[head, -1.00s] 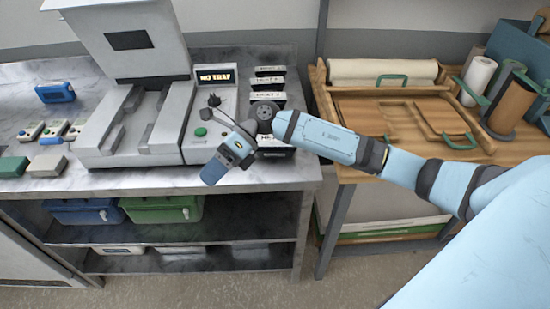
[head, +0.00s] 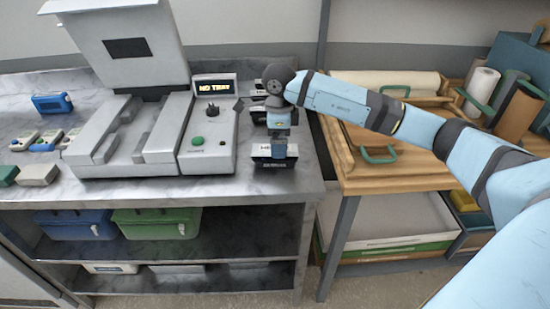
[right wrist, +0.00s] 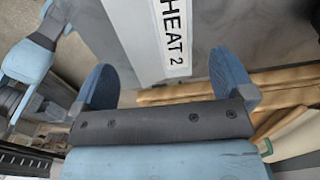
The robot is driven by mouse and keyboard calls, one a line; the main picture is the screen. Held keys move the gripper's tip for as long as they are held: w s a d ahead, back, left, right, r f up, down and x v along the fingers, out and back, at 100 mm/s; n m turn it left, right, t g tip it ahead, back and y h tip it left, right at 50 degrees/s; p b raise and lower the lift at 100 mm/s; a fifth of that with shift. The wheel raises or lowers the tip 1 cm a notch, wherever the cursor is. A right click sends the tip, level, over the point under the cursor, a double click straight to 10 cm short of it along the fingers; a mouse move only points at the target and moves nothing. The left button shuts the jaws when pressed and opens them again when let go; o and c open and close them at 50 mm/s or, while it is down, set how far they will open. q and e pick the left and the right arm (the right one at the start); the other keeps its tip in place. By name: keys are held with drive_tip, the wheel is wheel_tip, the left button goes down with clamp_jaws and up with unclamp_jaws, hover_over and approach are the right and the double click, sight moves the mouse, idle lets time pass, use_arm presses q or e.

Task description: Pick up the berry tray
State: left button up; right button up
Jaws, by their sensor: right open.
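No thing that I can name for sure as the berry tray shows. My right gripper (head: 279,148) points down over a column of dark boxes with white labels (head: 272,163) at the right end of the metal bench. In the right wrist view the right gripper (right wrist: 166,78) is open, its two blue fingers apart. A pale block marked "HEAT 2" (right wrist: 150,35) shows between and beyond the fingers; I cannot tell whether they touch it. The gripper hides part of the labelled boxes. My left gripper is not in view.
A grey machine with a raised lid (head: 125,45) and a "NO TEST" display (head: 214,86) stands left of the boxes. A wooden table (head: 350,185) with green-handled boards is on the right. Blue (head: 75,226) and green bins (head: 155,223) sit on the shelf below.

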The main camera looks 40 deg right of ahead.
drive_tip(key=shift+w+a+f, duration=0.1)
drive_tip(key=shift+a+f, duration=0.05)
drive_tip(key=shift+f, duration=0.85)
drive_tip(key=shift+w+a+f, duration=0.1)
drive_tip(key=shift+f, duration=0.9)
drive_tip(key=shift+w+a+f, duration=0.1)
drive_tip(key=shift+a+f, duration=0.05)
drive_tip(key=shift+f, duration=0.85)
drive_tip(key=c, duration=1)
